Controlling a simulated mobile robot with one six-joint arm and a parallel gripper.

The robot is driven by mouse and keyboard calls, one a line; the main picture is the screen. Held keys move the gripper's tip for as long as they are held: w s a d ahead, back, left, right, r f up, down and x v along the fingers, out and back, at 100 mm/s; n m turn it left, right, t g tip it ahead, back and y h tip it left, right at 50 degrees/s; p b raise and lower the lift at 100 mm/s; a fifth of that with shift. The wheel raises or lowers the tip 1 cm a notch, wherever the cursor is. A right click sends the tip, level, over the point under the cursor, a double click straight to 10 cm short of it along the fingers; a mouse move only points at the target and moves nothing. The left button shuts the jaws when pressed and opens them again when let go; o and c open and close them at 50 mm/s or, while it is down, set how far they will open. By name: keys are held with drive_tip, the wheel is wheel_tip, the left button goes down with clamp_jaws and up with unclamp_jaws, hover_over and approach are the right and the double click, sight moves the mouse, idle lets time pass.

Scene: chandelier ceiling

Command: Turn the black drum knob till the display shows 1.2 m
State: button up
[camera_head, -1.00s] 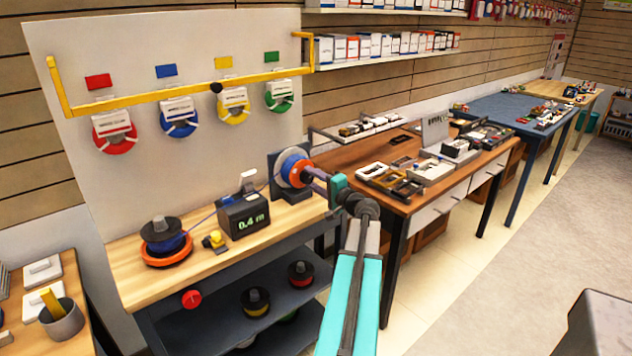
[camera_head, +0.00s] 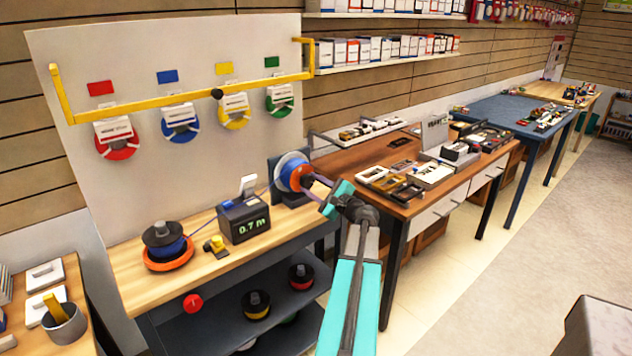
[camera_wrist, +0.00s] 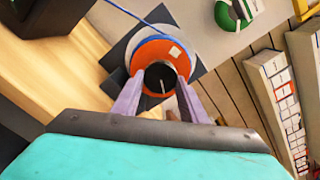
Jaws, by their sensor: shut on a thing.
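The black drum knob (camera_wrist: 160,77) sits at the centre of the orange drum face in the wrist view and bears a pale line. My gripper (camera_wrist: 161,88) has one purple finger on each side of it and is shut on it. In the head view my gripper (camera_head: 312,184) reaches the drum (camera_head: 291,170) at the right end of the wooden bench, and the knob is mostly hidden. The black display box (camera_head: 243,222) reads 0.7 m in green. A blue line runs across the box to the drum.
A blue spool with a black top (camera_head: 166,246) sits in an orange ring at the bench's left. A yellow-topped piece (camera_head: 215,244) stands beside the display. A brown table (camera_head: 345,168) stands close to the right of the drum.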

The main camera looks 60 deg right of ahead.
drive_tip(key=shift+f+m+p, duration=0.1)
drive_tip(key=shift+m+p, duration=0.55)
drive_tip(key=shift+m, duration=0.85)
drive_tip(key=o, duration=1)
drive_tip(key=shift+o, duration=0.2)
drive_tip(key=shift+s+a, duration=0.1)
drive_tip(key=b+v, duration=0.2)
drive_tip(key=v, duration=1.1)
drive_tip(key=shift+s+b, duration=0.25)
drive_tip(key=shift+b, duration=0.1)
drive_tip(key=shift+a, duration=0.1)
